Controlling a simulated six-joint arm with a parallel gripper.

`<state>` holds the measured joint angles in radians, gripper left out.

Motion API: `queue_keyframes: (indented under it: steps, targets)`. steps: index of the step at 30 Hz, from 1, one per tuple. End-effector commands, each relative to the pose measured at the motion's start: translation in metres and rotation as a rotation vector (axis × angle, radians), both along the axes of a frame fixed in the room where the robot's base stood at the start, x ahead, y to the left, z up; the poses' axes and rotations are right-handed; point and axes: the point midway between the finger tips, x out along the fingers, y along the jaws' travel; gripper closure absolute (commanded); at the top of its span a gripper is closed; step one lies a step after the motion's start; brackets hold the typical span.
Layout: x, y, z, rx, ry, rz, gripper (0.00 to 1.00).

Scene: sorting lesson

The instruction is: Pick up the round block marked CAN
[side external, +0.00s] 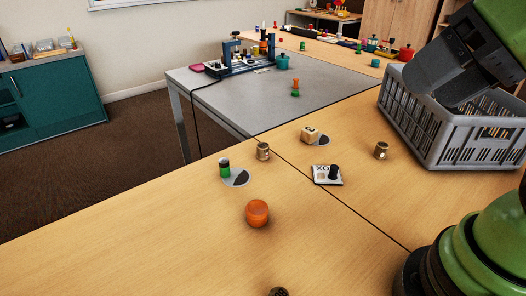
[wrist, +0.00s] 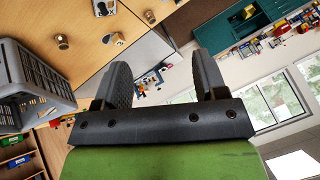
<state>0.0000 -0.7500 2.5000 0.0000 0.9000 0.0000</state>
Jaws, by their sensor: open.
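Small round wooden blocks stand on the wooden table: one left of centre (side external: 263,151), one to the right near the crate (side external: 381,150), and one cut off at the bottom edge (side external: 279,292). Their marks are too small to read, so I cannot tell which says CAN. Round blocks also show in the wrist view, one near the crate (wrist: 62,42) and one farther off (wrist: 150,17). My gripper (side external: 436,84) is high at the upper right, over the crate and away from these blocks. In the wrist view its jaws (wrist: 160,68) are apart and empty.
A grey crate (side external: 455,150) stands at the right. The left front is clear.

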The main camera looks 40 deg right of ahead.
Motion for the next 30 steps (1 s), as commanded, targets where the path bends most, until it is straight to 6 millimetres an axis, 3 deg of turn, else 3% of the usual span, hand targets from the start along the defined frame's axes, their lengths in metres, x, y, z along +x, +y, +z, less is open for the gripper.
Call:
queue_keyframes:
  steps: [5, 8, 13, 17, 23, 30]
  targets:
    - [0.012, -0.002, 0.004, -0.013, 0.012, 0.000, 0.35]
    - [0.037, -0.005, 0.008, -0.039, 0.033, 0.003, 0.35]
    - [0.101, -0.013, 0.007, -0.105, 0.075, 0.016, 0.35]
    - [0.152, -0.019, -0.010, -0.154, 0.104, 0.032, 0.35]
    - [0.225, -0.027, -0.060, -0.224, 0.151, 0.069, 0.35]
    - [0.287, -0.034, -0.149, -0.294, 0.199, 0.123, 0.35]
